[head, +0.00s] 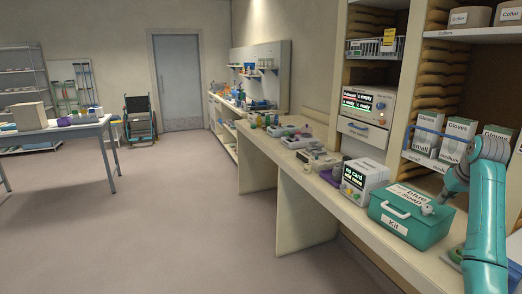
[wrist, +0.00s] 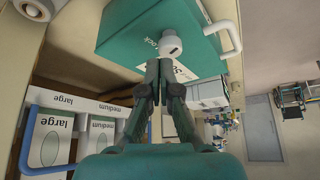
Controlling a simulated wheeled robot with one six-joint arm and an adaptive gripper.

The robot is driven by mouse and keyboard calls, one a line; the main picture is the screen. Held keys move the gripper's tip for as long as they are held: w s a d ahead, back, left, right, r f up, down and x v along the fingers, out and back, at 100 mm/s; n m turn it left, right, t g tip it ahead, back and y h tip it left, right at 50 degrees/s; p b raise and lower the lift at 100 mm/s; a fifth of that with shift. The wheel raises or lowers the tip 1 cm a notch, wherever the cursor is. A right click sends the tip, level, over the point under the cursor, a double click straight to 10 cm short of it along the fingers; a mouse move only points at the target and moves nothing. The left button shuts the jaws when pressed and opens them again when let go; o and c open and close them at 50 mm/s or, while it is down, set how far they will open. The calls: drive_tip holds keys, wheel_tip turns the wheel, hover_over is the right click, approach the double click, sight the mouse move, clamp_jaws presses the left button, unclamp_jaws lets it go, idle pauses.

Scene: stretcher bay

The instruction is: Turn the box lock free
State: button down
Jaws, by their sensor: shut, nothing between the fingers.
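The teal kit box (head: 402,226) sits on the counter in the head view, with a white handle on its front and a pale label on top. It also fills the top of the wrist view (wrist: 125,30). The box lock (wrist: 171,43) is a round white knob with a dark slot; in the head view it is a small pale knob (head: 427,210). My gripper (wrist: 164,64) is shut and empty, its fingertips right by the lock's lower edge in the wrist view. I cannot tell whether they touch it. In the head view the gripper is small and partly hidden.
A white device with a lit screen (head: 362,180) stands left of the box. Glove boxes (head: 458,140) fill a blue wire rack (head: 415,157) behind my arm. A larger screen unit (head: 367,103) sits on the shelf above. The floor (head: 200,220) left of the counter is clear.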

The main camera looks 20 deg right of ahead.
sight(426, 210)
drive_tip(key=shift+r, duration=0.65)
drive_tip(key=shift+w+a+f, duration=0.25)
drive_tip(key=shift+a+f, duration=0.1)
drive_tip(key=shift+f, duration=0.65)
drive_tip(key=shift+w+a+f, duration=0.3)
drive_tip(key=shift+a+f, duration=0.1)
drive_tip(key=shift+f, duration=0.6)
drive_tip(key=shift+w+a+f, duration=0.25)
drive_tip(key=shift+a+f, duration=0.1)
drive_tip(key=shift+f, duration=0.65)
